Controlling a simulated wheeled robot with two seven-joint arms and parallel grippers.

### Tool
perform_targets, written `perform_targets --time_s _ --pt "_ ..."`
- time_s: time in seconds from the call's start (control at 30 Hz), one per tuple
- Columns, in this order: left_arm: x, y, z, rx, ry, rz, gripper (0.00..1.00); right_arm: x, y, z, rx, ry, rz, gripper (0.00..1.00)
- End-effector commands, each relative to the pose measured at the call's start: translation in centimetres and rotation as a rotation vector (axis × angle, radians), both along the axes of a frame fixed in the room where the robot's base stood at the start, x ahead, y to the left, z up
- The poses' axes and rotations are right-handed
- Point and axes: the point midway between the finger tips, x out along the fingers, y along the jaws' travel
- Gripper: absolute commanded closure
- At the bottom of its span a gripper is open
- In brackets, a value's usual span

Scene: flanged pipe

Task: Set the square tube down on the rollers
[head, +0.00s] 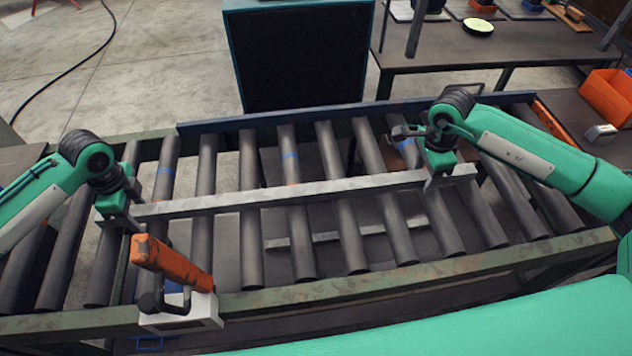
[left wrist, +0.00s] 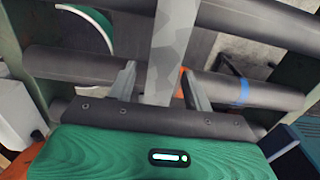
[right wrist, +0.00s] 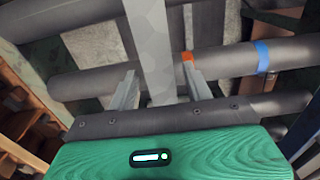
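The long grey square tube (head: 300,194) lies across the rollers (head: 340,225), running from lower left to upper right; it appears to rest on them, with no clear gap beneath. My left gripper (head: 122,218) is at its left end and my right gripper (head: 436,180) near its right end. In the left wrist view the tube (left wrist: 166,75) passes between the fingers, with a gap at least on the left side. In the right wrist view the tube (right wrist: 157,70) passes between spread fingers with gaps at both sides. Both grippers look open around the tube.
A device with an orange handle (head: 172,262) stands on the front rail near my left gripper. A blue rail (head: 270,118) runs along the back. A dark panel (head: 298,55) stands behind. An orange bin (head: 606,97) sits at the right, and a bench (head: 510,45) stands further back.

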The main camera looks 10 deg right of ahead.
Motion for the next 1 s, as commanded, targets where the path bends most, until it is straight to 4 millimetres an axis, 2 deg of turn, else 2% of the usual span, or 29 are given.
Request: perform_targets --time_s 0.2,0.33,0.7,0.83,1.0 --pt "0.0 0.0 0.1 0.000 0.000 0.000 0.49 0.0 0.0 0.0 0.000 0.000 0.000 0.49" --pt "0.1 0.0 1.3 -0.001 -0.002 0.000 0.49 0.0 0.0 0.0 0.000 0.000 0.000 0.49" --pt "0.1 0.0 8.8 -0.001 -0.004 0.000 0.49 0.0 0.0 0.0 0.001 0.000 0.000 0.49" --pt "0.1 0.0 10.7 -0.001 -0.002 -0.001 0.49 0.0 0.0 0.0 0.000 0.000 0.000 0.49" --pt "0.0 0.0 11.9 0.000 -0.001 0.000 0.49 0.0 0.0 0.2 0.001 -0.001 0.000 0.49"
